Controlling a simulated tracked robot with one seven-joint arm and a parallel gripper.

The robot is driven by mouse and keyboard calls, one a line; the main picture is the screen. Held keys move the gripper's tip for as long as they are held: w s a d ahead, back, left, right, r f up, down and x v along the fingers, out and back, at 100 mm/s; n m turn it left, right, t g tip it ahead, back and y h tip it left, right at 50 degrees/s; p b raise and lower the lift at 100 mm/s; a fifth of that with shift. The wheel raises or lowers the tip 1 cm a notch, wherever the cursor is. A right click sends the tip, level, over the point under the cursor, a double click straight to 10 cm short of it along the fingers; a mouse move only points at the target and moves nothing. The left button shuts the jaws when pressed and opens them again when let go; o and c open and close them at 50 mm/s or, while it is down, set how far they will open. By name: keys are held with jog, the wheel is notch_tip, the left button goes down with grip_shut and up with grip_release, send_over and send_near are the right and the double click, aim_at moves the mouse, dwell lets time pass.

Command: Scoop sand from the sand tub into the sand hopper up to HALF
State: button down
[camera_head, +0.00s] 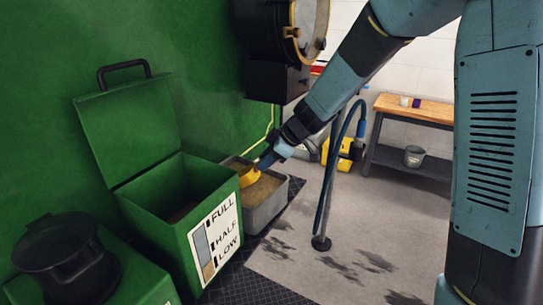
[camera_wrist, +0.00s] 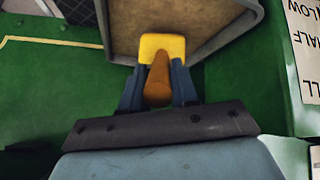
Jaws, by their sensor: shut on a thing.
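The sand hopper (camera_head: 180,240) is a green box with its lid (camera_head: 128,135) swung open. Its front label (camera_head: 215,240) reads FULL, HALF and LOW, and the strip beside the words is tan only at the bottom, near LOW. The grey sand tub (camera_head: 268,212) stands just behind the hopper, with tan sand in it. My gripper (camera_head: 266,161) is shut on the brown handle (camera_wrist: 158,80) of a yellow scoop (camera_head: 245,172). The scoop is over the tub, also in the wrist view (camera_wrist: 162,46). Whether it touches or holds sand is hidden.
A black round-capped fitting (camera_head: 62,245) stands left of the hopper. A black lamp-like housing (camera_head: 280,40) hangs above the tub. A blue hose on a post (camera_head: 326,190) stands to the right. A wooden bench (camera_head: 425,108) is farther back.

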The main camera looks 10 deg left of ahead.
aim_at(258, 174)
jog(key=shift+w+a+f, duration=0.1)
jog(key=shift+a+f, duration=0.1)
jog(key=shift+f, duration=0.55)
jog(key=shift+a+f, duration=0.15)
jog(key=shift+f, duration=0.6)
jog(key=shift+a+f+y, duration=0.15)
jog(key=shift+f+y, duration=0.45)
jog(key=shift+y, duration=0.4)
jog(key=shift+d+r+t+y, duration=0.2)
jog(key=shift+d+r+y, duration=0.1)
jog(key=shift+r+y, duration=0.3)
jog(key=shift+d+r+t+y, duration=0.2)
jog(key=shift+d+r+y, duration=0.2)
jog(key=shift+r, duration=0.3)
jog(key=shift+d+r+t+y, duration=0.2)
jog(key=shift+d+r+y, duration=0.05)
jog(key=shift+r+y, duration=0.4)
jog(key=shift+s+d+r+y, duration=0.15)
jog(key=shift+r+y, duration=0.1)
jog(key=shift+r, duration=0.2)
jog(key=shift+d+r+y, duration=0.2)
jog(key=shift+r+y, duration=0.05)
jog(key=shift+r, duration=0.25)
jog(key=shift+s+d+r+y, duration=0.15)
jog(key=shift+r+y, duration=0.1)
jog(key=shift+r, duration=0.2)
jog(key=shift+w+r, duration=0.1)
